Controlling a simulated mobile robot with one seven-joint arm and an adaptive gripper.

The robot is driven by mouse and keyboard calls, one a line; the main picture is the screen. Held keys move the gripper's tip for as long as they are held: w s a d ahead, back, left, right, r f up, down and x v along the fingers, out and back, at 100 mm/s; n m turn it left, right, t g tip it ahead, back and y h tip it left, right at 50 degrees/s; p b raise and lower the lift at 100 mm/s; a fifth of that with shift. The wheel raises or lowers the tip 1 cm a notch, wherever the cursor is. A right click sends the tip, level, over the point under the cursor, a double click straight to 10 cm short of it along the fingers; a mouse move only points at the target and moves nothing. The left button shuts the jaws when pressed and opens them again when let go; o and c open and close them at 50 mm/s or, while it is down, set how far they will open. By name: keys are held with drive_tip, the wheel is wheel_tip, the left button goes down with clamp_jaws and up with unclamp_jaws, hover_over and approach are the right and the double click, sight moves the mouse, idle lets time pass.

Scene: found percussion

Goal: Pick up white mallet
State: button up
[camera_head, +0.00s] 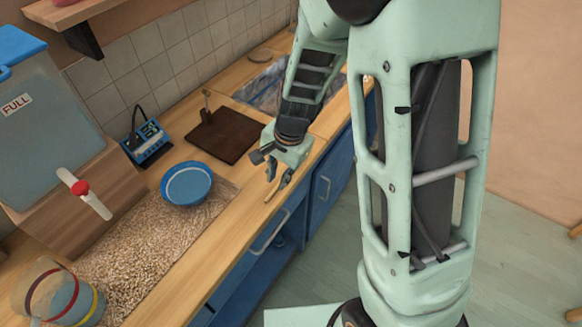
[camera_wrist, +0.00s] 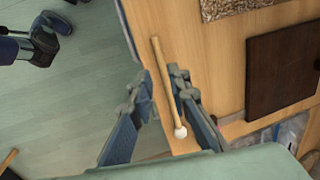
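The white mallet (camera_wrist: 180,132) lies on the wooden counter near its front edge in the wrist view, with a thin wooden handle (camera_wrist: 158,58) and a small round white head. My gripper (camera_wrist: 161,76) is open, with one finger on each side of the handle in that view; no contact shows. In the head view my gripper (camera_head: 279,178) points down over the counter's front edge, and a short piece of the tan handle (camera_head: 271,191) shows beside its fingers. The mallet's head is not visible there.
A dark brown board (camera_head: 224,134) with a small upright piece lies behind my gripper. A blue bowl (camera_head: 187,186) sits on a pebbled patch (camera_head: 130,250). A blue device (camera_head: 147,141), a water dispenser (camera_head: 45,115) and a striped glass jar (camera_head: 65,300) stand left. Blue cabinets (camera_head: 328,185) are below.

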sight(274, 191)
drive_tip(key=shift+w+a+f, duration=0.1)
drive_tip(key=shift+a+f, duration=0.05)
drive_tip(key=shift+f, duration=0.7)
drive_tip(key=shift+w+a+f, duration=0.15)
drive_tip(key=shift+a+f, duration=0.05)
drive_tip(key=shift+f, duration=0.7)
drive_tip(key=shift+w+a+f, duration=0.1)
drive_tip(key=shift+a+f, duration=0.05)
drive_tip(key=shift+f, duration=0.7)
drive_tip(key=shift+f, duration=0.1)
clamp_jaws()
